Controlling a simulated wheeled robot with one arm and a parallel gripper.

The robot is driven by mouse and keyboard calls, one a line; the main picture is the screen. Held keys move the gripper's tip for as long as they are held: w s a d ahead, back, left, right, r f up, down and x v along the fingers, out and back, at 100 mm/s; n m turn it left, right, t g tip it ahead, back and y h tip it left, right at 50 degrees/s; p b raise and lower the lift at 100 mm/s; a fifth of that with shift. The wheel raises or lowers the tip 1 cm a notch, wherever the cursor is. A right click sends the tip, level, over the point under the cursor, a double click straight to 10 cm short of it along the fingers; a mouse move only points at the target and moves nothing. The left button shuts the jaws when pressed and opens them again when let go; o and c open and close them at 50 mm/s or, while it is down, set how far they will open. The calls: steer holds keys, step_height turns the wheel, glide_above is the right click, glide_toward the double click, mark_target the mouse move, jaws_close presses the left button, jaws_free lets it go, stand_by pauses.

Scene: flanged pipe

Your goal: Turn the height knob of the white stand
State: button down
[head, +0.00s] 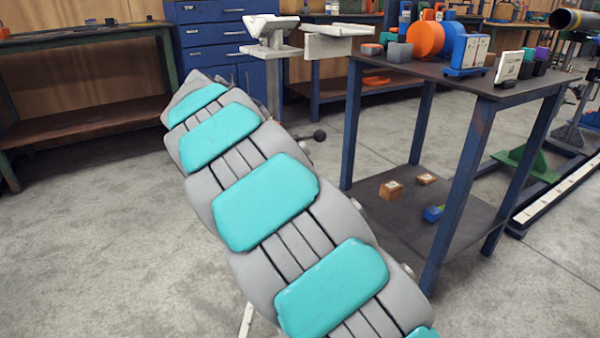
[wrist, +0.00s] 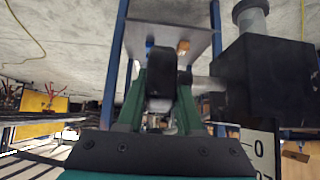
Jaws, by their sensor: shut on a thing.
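In the wrist view my gripper (wrist: 162,88) has its two green fingers on either side of a black knob (wrist: 162,68), and it is shut on it. A short grey shaft runs from beside the knob to a dark block (wrist: 268,85) at the right, with a grey post at its top. In the head view the white stand (head: 272,52) with a V-shaped top stands at the back, beyond my arm. My arm hides its lower part, and my gripper is hidden there too. A dark ball on a short rod (head: 319,135) shows just right of my arm.
Another white top (head: 335,31) stands beside the stand. A blue-legged table (head: 430,73) with coloured parts is at the right, with small blocks on its lower shelf. A blue drawer cabinet (head: 212,40) is behind. The floor at the left is clear.

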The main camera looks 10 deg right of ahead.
steer(key=y, duration=0.2)
steer(key=g+y, duration=0.1)
steer(key=y, duration=0.1)
steer(key=shift+d+g+y+p, duration=0.1)
steer(key=shift+g+y+p, duration=0.2)
steer(key=shift+p, duration=0.1)
steer(key=shift+f+g+y+p, duration=0.2)
steer(key=shift+g+y+p, duration=0.2)
steer(key=shift+y, duration=0.5)
steer(key=c, duration=0.6)
jaws_free()
steer(key=shift+o, duration=0.2)
steer(key=v, duration=0.6)
steer(key=shift+w+r+p, duration=0.1)
steer(key=shift+r+p, duration=0.2)
steer(key=shift+p, duration=0.05)
steer(key=shift+r, duration=0.6)
